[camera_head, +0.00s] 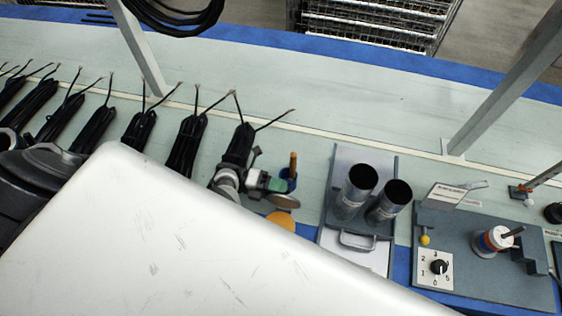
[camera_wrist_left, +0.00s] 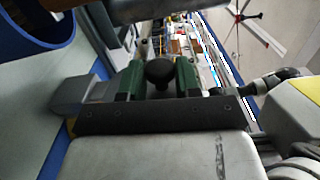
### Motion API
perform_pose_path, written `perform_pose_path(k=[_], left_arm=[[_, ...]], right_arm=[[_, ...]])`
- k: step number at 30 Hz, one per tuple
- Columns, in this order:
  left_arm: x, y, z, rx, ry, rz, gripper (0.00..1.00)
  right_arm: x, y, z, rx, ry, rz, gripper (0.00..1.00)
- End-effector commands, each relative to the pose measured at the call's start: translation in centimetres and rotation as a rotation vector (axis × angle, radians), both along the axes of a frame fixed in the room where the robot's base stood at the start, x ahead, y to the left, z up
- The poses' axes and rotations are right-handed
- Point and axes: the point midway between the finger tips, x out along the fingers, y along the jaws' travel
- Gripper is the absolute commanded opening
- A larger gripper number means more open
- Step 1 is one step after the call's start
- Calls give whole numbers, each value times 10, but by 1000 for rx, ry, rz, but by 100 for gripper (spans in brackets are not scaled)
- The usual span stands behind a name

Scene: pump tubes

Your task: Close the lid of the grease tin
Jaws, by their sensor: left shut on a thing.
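My left gripper (camera_head: 265,183), with green fingers, is shut on a round dark knob (camera_wrist_left: 158,73), seen between the fingers in the left wrist view. A tilted grey-brown disc (camera_head: 285,202), which looks like the lid, is at the fingers. A small blue tin (camera_head: 289,178) with a wooden handle (camera_head: 293,161) sticking up stands just beyond the fingers. A blue-rimmed round shape fills the upper left of the left wrist view (camera_wrist_left: 55,40). Whether the disc touches the tin I cannot tell. My right gripper is not in view.
An orange round thing (camera_head: 281,221) lies just below the disc. Two metal tubes (camera_head: 356,190) stand in a grey tray (camera_head: 343,163) to the right. A control panel (camera_head: 480,275) is farther right. Several black cable bundles (camera_head: 187,145) lie left. The bench's far middle is clear.

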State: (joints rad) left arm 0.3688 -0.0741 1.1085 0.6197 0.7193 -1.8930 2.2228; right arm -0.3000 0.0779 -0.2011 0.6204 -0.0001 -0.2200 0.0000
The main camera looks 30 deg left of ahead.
Motion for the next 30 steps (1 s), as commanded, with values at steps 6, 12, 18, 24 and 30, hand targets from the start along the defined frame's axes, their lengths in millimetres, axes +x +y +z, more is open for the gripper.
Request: perform_pose_path(k=[6,12,18,24,30], left_arm=[[-14,-3,4,37,-149,-2,0],[-23,-5,3,63,-260,-1,0],[-28,-6,1,78,-324,-1,0],[-30,-7,1,83,-346,-1,0],[-30,-7,0,84,-347,-1,0]], right_arm=[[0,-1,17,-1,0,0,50],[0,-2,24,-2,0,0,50],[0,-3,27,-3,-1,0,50],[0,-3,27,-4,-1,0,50],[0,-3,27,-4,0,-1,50]])
